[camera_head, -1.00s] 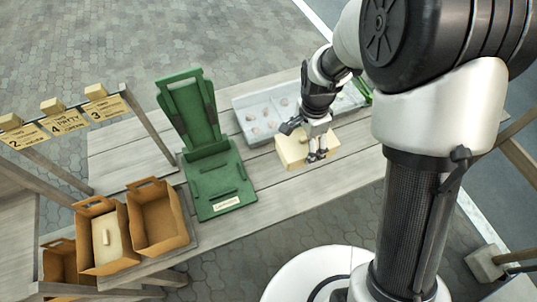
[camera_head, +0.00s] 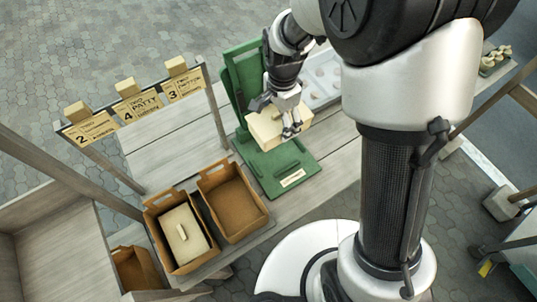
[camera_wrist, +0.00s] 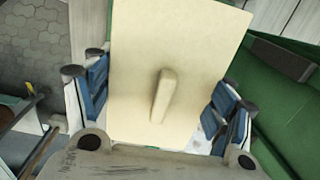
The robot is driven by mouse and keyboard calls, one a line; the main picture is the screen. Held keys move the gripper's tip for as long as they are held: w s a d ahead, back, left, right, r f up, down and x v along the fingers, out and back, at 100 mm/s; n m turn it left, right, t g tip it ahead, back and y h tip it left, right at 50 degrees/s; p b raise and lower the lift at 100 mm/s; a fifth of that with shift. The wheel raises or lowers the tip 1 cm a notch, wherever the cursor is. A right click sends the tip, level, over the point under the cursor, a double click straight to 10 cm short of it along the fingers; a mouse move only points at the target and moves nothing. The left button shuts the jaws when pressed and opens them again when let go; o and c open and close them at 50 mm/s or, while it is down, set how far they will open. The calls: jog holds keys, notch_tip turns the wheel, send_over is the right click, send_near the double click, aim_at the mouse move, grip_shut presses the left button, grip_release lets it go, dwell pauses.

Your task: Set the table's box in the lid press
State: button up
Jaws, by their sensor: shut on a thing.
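My gripper (camera_head: 289,130) is shut on a pale cream box (camera_head: 264,128). The box appears held over the green lid press (camera_head: 290,180), in front of its upright back board; whether it touches the press cannot be told. In the wrist view the box's flat top (camera_wrist: 180,50) with a raised ridge fills the middle. The blue finger pads stand at its two sides. Green parts of the press (camera_wrist: 285,115) show at the right. The box and gripper hide the middle of the press base.
Two brown cartons stand left of the press: an empty one (camera_head: 232,207) and one (camera_head: 157,205) holding a similar pale box (camera_head: 184,235). A grey tray (camera_head: 322,75) lies behind right. A sign rail (camera_head: 130,108) with numbered cards stands back left.

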notch_tip(320, 180, down, 18)
jog(key=b, duration=0.5)
jog(key=shift+d, duration=0.1)
jog(key=shift+f, duration=0.2)
jog(key=o, duration=1.2)
jog(key=shift+r, duration=0.1)
